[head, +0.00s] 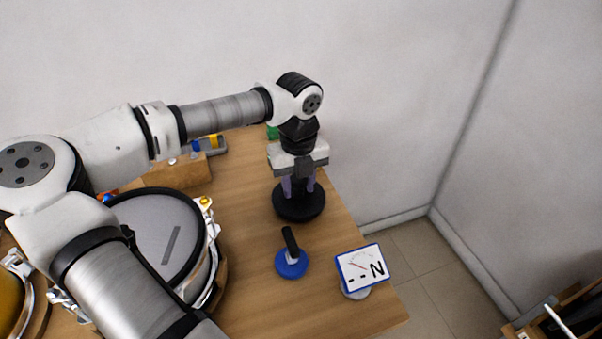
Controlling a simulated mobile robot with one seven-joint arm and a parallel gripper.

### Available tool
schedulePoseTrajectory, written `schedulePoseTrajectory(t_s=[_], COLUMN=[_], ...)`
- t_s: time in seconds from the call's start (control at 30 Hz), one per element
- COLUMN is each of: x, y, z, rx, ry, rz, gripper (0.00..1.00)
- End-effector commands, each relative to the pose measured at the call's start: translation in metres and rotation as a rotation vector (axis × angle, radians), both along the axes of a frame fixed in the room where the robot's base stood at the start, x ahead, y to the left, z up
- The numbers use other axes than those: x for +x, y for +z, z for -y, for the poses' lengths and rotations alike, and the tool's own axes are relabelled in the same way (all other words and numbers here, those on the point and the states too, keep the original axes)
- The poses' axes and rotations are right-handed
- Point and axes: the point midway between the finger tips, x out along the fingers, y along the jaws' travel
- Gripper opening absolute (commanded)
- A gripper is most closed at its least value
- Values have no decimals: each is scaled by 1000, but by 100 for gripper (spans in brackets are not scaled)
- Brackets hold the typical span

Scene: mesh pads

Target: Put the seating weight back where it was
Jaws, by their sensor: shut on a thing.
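My gripper (299,188) points down over the right part of the wooden table. Its pale fingers are shut on a black round thing with a wide base (298,209), which looks like the seating weight. The base is level and at or just above the tabletop; I cannot tell if it touches. Its upper part is hidden between the fingers. A drum (150,235) with a grey mesh head and black rim stands to the left, partly covered by my arm. A dark grey strip (172,245) lies on its head.
A blue disc with a black handle (291,262) stands in front of my gripper. A gauge display marked N (362,267) stands near the table's right edge. A wooden block (180,173) and a grey tray (215,146) are behind. Bare tabletop (245,200) lies between drum and gripper.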

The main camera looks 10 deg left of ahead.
Motion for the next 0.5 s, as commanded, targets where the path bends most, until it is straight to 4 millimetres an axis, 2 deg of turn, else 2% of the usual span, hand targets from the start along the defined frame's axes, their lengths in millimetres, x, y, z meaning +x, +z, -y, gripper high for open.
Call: schedulePoseTrajectory(t_s=[0.1,0.5], x=[-2,-3], y=[-10,-12], z=[0,0], rx=[-1,0], ry=[3,3], rz=[6,7], gripper=[0,0])
